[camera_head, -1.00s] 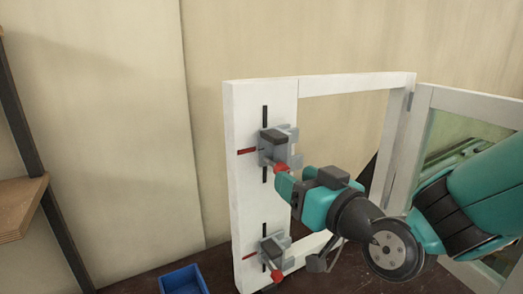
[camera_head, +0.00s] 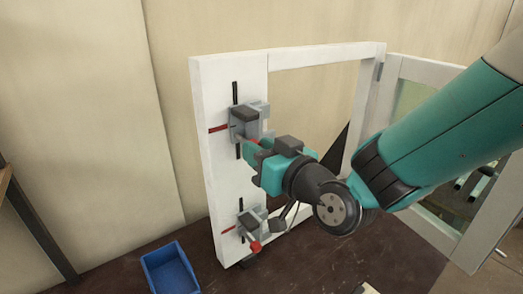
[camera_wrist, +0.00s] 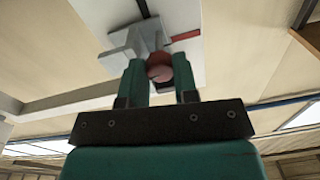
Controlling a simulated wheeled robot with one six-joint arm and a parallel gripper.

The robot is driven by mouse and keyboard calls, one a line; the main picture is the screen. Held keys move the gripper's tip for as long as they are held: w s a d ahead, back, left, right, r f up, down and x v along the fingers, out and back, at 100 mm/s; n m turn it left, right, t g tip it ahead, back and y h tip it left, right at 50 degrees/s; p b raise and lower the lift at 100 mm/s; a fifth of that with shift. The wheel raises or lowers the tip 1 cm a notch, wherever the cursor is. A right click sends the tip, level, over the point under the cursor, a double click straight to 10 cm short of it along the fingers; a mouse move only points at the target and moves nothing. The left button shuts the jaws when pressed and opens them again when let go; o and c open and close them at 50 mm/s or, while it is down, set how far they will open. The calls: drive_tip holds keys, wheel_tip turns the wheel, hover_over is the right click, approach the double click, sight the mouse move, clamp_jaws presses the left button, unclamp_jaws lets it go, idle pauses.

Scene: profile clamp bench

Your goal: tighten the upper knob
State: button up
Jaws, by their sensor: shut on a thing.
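The upper clamp (camera_head: 246,118) is a grey block on the white post of an upright frame (camera_head: 205,105). Its red upper knob (camera_wrist: 158,66) shows between my two teal fingers in the wrist view. My gripper (camera_wrist: 158,74) is shut on this knob, one finger on each side. In the head view my gripper (camera_head: 256,151) hides most of the knob; only a little red shows at the fingertips. The lower clamp (camera_head: 248,218) sits further down the same post. Its red lower knob (camera_head: 255,246) is free, and nothing touches it.
Red marks (camera_head: 219,128) and dark vertical slots lie on the post by the clamps. A blue bin (camera_head: 158,275) stands on the dark table left of the frame. A hinged white-framed panel (camera_head: 432,225) is at the right, behind my arm. The table front is mostly clear.

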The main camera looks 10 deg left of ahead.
drive_tip(key=shift+m, duration=0.3)
drive_tip(key=shift+m+p, duration=0.4)
drive_tip(key=shift+m, duration=3.7)
drive_tip(key=shift+f, duration=0.1)
drive_tip(key=o, duration=0.9)
drive_tip(key=shift+o, duration=0.2)
drive_tip(key=shift+d, duration=0.1)
